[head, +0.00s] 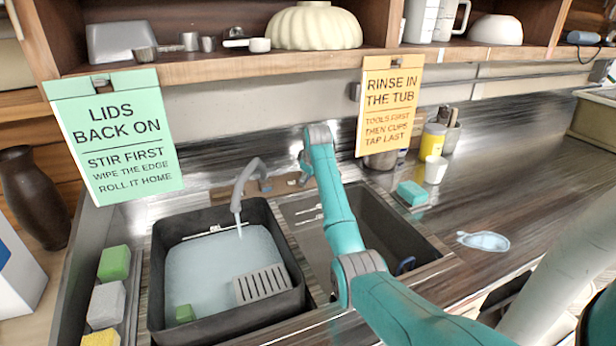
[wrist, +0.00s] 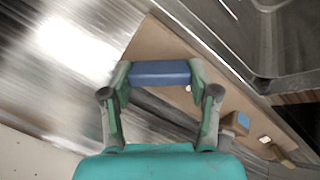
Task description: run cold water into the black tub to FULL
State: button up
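The black tub (head: 275,319) stands in the left sink basin. Pale water (head: 205,265) fills much of it, with its surface below the rim. A white mark (head: 215,229) on the back inner wall shows close above the water; its lettering is unreadable. A thin stream falls from the grey spout (head: 247,180) into the tub. A grey slotted piece (head: 262,284) and a green block (head: 185,313) show in the water. My gripper (wrist: 160,74) has a blue bar (wrist: 160,68) between its fingertips, which appear to touch both ends. My arm hides this spot in the head view.
The right basin (head: 315,240) is beside the tub, partly behind my arm. Sponges (head: 107,303) lie left of the tub. A teal sponge (head: 412,192), white cup (head: 435,169) and puddle (head: 484,241) are on the right counter. Signs (head: 115,135) hang from the shelf (head: 220,68).

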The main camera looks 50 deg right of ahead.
jog(key=shift+c, duration=0.9)
jog(key=m, duration=0.3)
jog(key=shift+m, duration=0.4)
jog(key=shift+d+m+y, duration=0.15)
jog(key=shift+m+y, duration=0.35)
jog(key=shift+m, duration=1.3)
jog(key=o, duration=1.1)
jog(key=shift+o, duration=0.2)
